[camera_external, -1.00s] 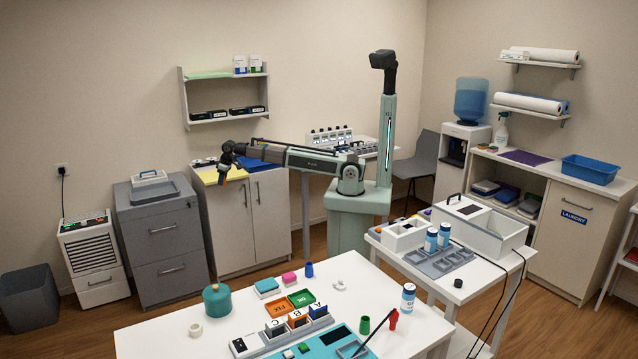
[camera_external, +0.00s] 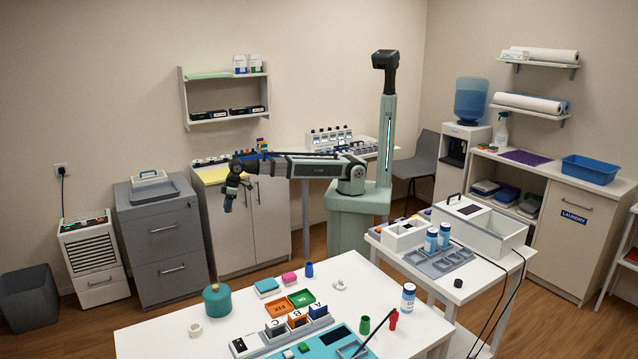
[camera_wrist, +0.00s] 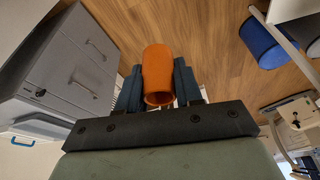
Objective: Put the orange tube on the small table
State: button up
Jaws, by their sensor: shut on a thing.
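My gripper (camera_external: 230,203) points down in front of the beige cabinet, clear of any surface. In the wrist view my gripper (camera_wrist: 158,88) is shut on the orange tube (camera_wrist: 157,70), which sits between the two dark fingers with its open end towards the camera. The tube is too small to make out in the external view. A smaller white table (camera_external: 447,283) stands at the right, behind the front table, and carries a white box, a grey tray and blue-labelled bottles.
The large white front table (camera_external: 150,338) holds a teal pot (camera_external: 217,300), coloured trays, blocks and cups. A grey drawer cabinet (camera_external: 162,240) stands left of the beige cabinet (camera_external: 265,215). Dark cables hang at the small table's right side. Wood floor lies open between the cabinets and front table.

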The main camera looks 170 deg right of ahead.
jog(key=w+a+n, duration=0.2)
jog(key=w+a, duration=0.8)
jog(key=a, duration=0.2)
jog(key=shift+w+a+f+n+t+y, duration=0.2)
jog(key=shift+w+n+t+y, duration=0.1)
jog(key=shift+n, duration=0.1)
jog(key=w+a+n, duration=0.1)
jog(key=w+a, duration=0.1)
jog(key=a, duration=0.2)
jog(key=w+a+n, duration=0.1)
jog(key=w+a, duration=0.2)
jog(key=a, duration=0.1)
jog(key=w+a, duration=0.2)
jog(key=a, duration=0.2)
jog(key=shift+w+a+n+y, duration=0.3)
jog(key=shift+a+n, duration=0.1)
jog(key=w+a+n, duration=0.1)
jog(key=w+a, duration=0.1)
jog(key=a, duration=0.7)
jog(key=w+a+n+y, duration=0.1)
jog(key=w+a+n, duration=0.1)
jog(key=a, duration=0.7)
jog(key=w+a+n, duration=0.2)
jog(key=w+a, duration=0.1)
jog(key=a, duration=0.6)
jog(key=shift+a+t+y, duration=0.3)
jog(key=shift+a+t, duration=0.05)
jog(key=shift+t, duration=0.05)
jog(key=shift+a+n, duration=0.3)
jog(key=shift+a, duration=0.45)
